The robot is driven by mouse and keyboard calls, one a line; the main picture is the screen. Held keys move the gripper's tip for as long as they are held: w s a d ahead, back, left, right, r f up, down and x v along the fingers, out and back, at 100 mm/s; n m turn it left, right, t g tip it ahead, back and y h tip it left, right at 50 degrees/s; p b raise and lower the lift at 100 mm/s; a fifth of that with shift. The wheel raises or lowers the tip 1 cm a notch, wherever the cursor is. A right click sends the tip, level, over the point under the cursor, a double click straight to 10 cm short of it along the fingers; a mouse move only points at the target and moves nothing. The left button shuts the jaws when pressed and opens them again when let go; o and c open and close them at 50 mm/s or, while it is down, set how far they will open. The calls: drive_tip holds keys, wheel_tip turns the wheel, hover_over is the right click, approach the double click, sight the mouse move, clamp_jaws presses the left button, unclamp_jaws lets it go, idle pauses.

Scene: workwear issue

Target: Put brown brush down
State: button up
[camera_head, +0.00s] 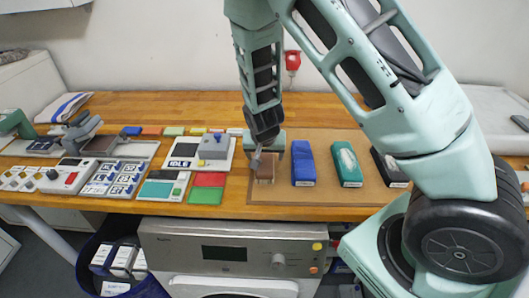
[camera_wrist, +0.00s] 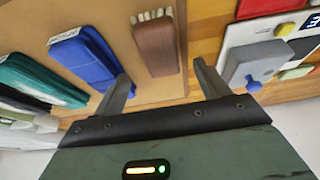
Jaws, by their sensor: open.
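The brown brush (camera_wrist: 157,46) lies on the tan board (camera_head: 330,192), at its left end, beside the blue brush. In the head view the brown brush (camera_head: 265,168) shows just under my gripper (camera_head: 258,150). In the wrist view my gripper (camera_wrist: 160,88) has its two fingers spread apart, with nothing between the tips. The brush lies beyond the fingertips, roughly in line with the gap, and appears clear of both fingers. Its pale bristles show at one end.
A blue brush (camera_head: 303,163), a green brush (camera_head: 346,164) and a black one (camera_head: 388,168) lie to the right on the board. A grey device on a white panel (camera_head: 201,152) stands to the left. A washing machine (camera_head: 234,250) stands below the table.

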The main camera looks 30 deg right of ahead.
drive_tip(key=s+a+r+n+g+y, duration=0.1)
drive_tip(key=s+a+r+n+y, duration=0.15)
drive_tip(key=s+a+r, duration=0.35)
drive_tip(key=s+a+r+n+g+y, duration=0.1)
drive_tip(key=s+a+r+n, duration=0.3)
drive_tip(key=a, duration=0.4)
drive_tip(key=s+a+r+n+g, duration=0.1)
drive_tip(key=s+r+n, duration=0.3)
drive_tip(key=s, duration=0.5)
drive_tip(key=s+a+r+n, duration=0.3)
drive_tip(key=s+r+n, duration=0.1)
drive_tip(key=s, duration=0.5)
drive_tip(key=shift+a+g, duration=0.35)
drive_tip(key=shift+g, duration=0.05)
drive_tip(key=shift+r, duration=0.1)
